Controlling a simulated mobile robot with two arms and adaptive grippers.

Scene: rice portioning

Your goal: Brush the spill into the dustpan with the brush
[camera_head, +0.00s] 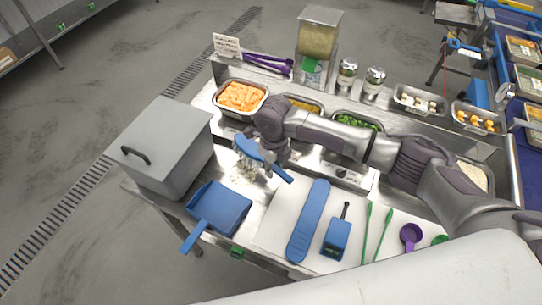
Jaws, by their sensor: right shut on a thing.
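My right gripper (277,157) is shut on the blue brush (248,148) and holds it over the steel counter. The brush's pale bristles (243,162) point down at the left, close to the spill; whether they touch it is hard to tell. The spill (244,173) is a scatter of small white grains on the counter under and around the brush. The blue dustpan (222,206) lies in front and to the left of the spill, its handle pointing toward the counter's front edge. My left gripper is not in view.
A grey lidded box (165,145) stands left of the spill. Behind are food pans, including an orange-filled one (241,97), shakers (347,72) and a dispenser (318,42).

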